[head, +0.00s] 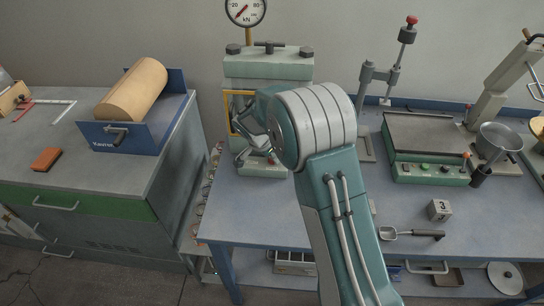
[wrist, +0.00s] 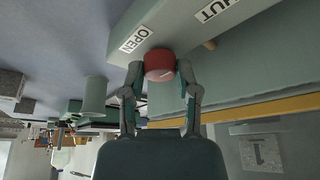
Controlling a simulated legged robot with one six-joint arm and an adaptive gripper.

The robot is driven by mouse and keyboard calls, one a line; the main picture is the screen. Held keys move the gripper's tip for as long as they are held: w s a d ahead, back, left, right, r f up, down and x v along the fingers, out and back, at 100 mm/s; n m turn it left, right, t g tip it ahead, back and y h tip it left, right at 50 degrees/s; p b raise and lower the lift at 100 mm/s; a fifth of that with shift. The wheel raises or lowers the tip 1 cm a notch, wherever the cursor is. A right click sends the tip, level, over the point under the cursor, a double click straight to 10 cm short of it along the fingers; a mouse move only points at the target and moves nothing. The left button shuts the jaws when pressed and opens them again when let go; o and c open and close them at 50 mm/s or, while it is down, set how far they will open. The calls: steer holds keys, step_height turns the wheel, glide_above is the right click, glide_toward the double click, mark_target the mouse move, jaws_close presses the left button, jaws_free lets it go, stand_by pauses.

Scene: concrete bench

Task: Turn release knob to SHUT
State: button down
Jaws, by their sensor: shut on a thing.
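The red release knob (wrist: 158,66) sits on the front of the grey-green press base in the wrist view. My gripper (wrist: 160,72) is shut on it, one finger on each side. A short white mark shows on the knob's face; which label it points to I cannot tell. The OPEN label (wrist: 133,40) is beside the knob on the left, and the SHUT label (wrist: 216,10), partly cut off, is up to the right. In the head view the press (head: 268,68) stands at the back of the blue bench, with my gripper (head: 246,148) at its front; my wrist partly covers it.
A dial gauge (head: 245,10) tops the press, and a yellow frame (head: 229,112) is on its front. To the right are a green scale (head: 430,172), a numbered cube (head: 439,210) and a scoop (head: 412,233). A blue cradle (head: 172,125) holds a tan cylinder on the left.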

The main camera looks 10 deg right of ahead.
steer(key=shift+s+a+f, duration=0.1)
steer(key=shift+f, duration=0.1)
steer(key=shift+c, duration=1.7)
jaws_free()
steer(key=shift+a, duration=0.15)
steer(key=shift+r, duration=0.15)
steer(key=shift+r, duration=0.25)
steer(key=v, duration=1.1)
steer(key=shift+a, duration=0.3)
